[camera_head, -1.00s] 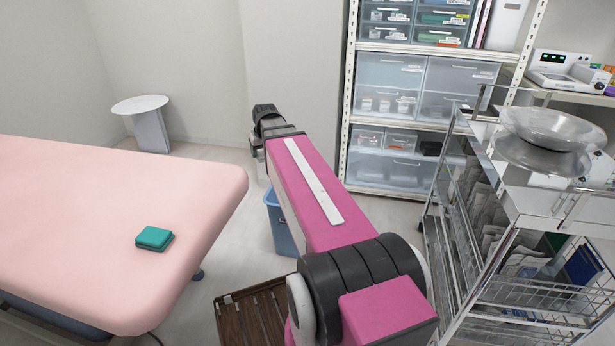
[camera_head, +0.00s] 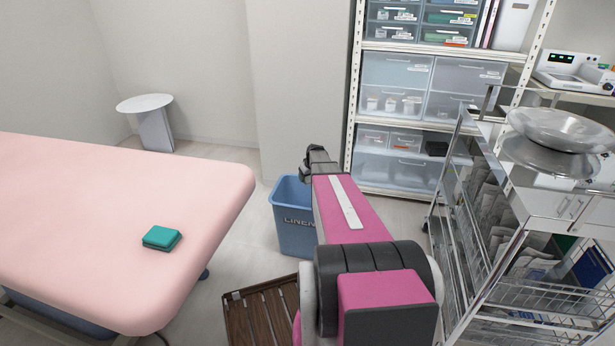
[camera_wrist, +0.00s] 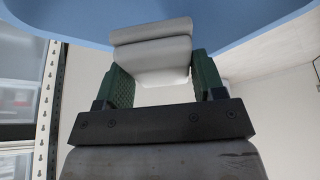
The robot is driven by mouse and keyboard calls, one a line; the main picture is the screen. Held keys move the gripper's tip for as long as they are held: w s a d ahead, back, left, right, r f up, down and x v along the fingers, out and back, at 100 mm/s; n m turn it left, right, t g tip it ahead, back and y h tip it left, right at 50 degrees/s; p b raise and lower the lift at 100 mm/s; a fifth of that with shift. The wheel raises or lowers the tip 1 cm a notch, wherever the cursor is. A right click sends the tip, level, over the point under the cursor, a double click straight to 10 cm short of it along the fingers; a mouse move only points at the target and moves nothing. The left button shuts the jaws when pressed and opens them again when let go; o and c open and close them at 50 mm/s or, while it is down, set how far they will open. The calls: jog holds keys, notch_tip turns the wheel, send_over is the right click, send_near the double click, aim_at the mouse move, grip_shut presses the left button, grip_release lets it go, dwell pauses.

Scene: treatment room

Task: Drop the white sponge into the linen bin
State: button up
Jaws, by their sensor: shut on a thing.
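The white sponge (camera_wrist: 152,50) is in the wrist view, held between the green finger pads of my gripper (camera_wrist: 158,82). My gripper is shut on it. In the head view, my gripper end (camera_head: 318,160) shows at the far end of my pink arm, by the back right of the linen bin, and the sponge is hidden there. The blue linen bin (camera_head: 293,232), marked LINEN, stands on the floor, its right part covered by my arm. Its blue wall also spans the top of the wrist view (camera_wrist: 60,18), beyond the sponge.
A pink treatment bed (camera_head: 90,210) with a teal folded item (camera_head: 161,238) is on the left. A metal cart (camera_head: 470,215) with steel bowls stands right, and a drawer shelf (camera_head: 397,75) behind. A slatted wooden piece (camera_head: 262,315) lies in front of the bin.

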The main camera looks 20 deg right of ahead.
aim_at(310, 179)
notch_tip(310, 179, down, 6)
jog(key=shift+r, duration=0.1)
dwell(0.4)
jog(key=o, duration=1)
jog(key=shift+s+r, duration=0.1)
jog(key=shift+r, duration=0.05)
jog(key=v, duration=1)
jog(key=shift+r, duration=0.3)
